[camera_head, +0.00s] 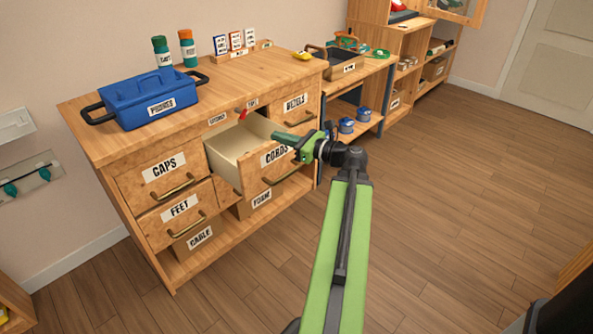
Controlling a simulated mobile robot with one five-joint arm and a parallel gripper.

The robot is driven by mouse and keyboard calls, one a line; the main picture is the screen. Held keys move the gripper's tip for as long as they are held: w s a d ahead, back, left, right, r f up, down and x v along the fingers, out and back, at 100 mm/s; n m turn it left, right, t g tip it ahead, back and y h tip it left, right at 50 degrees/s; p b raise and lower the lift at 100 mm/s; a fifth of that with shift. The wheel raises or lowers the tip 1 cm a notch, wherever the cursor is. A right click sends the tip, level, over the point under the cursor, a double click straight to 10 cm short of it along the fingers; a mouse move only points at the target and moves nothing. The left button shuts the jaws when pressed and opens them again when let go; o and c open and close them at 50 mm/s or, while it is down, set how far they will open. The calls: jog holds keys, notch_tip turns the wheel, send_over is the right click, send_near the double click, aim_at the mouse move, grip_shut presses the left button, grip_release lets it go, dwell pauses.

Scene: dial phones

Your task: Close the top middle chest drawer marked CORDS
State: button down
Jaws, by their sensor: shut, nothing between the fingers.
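The wooden chest (119,151) stands at the left against the wall. Its top middle drawer marked CORDS (234,146) is pulled out, and its pale inside shows empty where I can see it. The drawer's label is partly behind my gripper. My gripper (279,136) is green, shut and empty. It reaches from the right to the drawer's front, near the front's upper right edge; I cannot tell whether it touches.
A blue toolbox (150,98) with black handles, two bottles and small labelled cards stand on the chest top. The drawers marked CAPS (164,168), FEET and BEZELS look shut. Shelving (402,66) continues to the right. The wooden floor at right (470,170) is clear.

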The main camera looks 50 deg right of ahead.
jog(key=s+d+f+m+h+b, duration=0.4)
jog(key=s+d+f, duration=0.3)
jog(key=s+d, duration=0.45)
jog(key=w+n, duration=0.1)
jog(key=w, duration=1.2)
jog(key=shift+w+r+t+h, duration=0.2)
jog(key=shift+r+t+h, duration=0.1)
jog(key=shift+t, duration=0.1)
